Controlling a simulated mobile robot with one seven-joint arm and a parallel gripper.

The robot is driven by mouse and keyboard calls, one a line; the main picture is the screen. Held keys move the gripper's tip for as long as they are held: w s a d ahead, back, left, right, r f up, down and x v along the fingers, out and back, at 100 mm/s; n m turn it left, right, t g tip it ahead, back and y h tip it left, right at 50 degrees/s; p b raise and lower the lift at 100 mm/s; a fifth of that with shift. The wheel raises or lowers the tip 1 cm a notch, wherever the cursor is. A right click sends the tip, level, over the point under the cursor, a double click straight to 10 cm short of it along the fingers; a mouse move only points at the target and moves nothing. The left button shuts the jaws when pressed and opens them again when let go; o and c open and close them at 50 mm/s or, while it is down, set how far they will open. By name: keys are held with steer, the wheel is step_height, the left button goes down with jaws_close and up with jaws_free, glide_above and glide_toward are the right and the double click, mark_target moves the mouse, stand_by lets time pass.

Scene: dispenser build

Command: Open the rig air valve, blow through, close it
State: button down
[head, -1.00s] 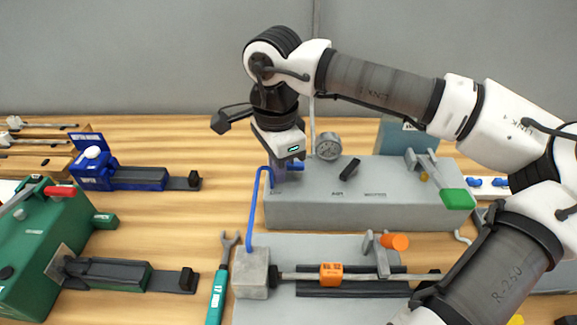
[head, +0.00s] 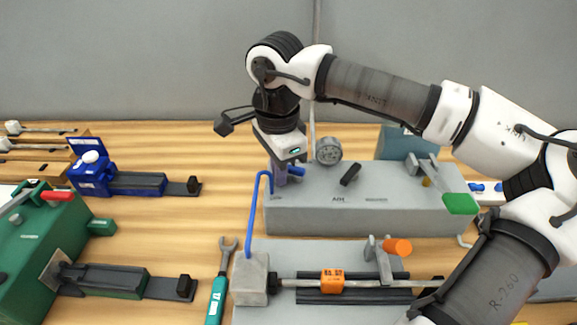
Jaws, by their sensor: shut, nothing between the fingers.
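The grey rig box (head: 415,212) stands at the centre right with an "AIR" label on its front edge. A short black handle (head: 350,174) lies slanted on its top, above that label. A round gauge (head: 328,151) stands behind it. A blue hose (head: 250,215) runs from the box's left end to a grey block (head: 250,280). My gripper (head: 281,178) points down at the box's left end, shut and empty. It is beside a small blue fitting (head: 297,171); I cannot tell whether they touch. The fingertips are partly hard to make out.
A green-tipped lever (head: 460,204) rises at the box's right end. In front lie a rod with an orange block (head: 332,281) and an orange knob (head: 398,247). A teal-handled wrench (head: 218,295) lies to the left. Bare wood lies left of the box.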

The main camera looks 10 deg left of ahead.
steer(key=shift+w+d, duration=0.1)
steer(key=shift+w, duration=0.35)
steer(key=shift+w+d, duration=0.1)
steer(key=shift+w, duration=0.05)
steer(key=shift+w+d, duration=0.2)
steer(key=shift+w, duration=0.1)
steer(key=shift+w+d, duration=0.25)
steer(key=shift+b, duration=0.3)
steer(key=shift+a, duration=0.2)
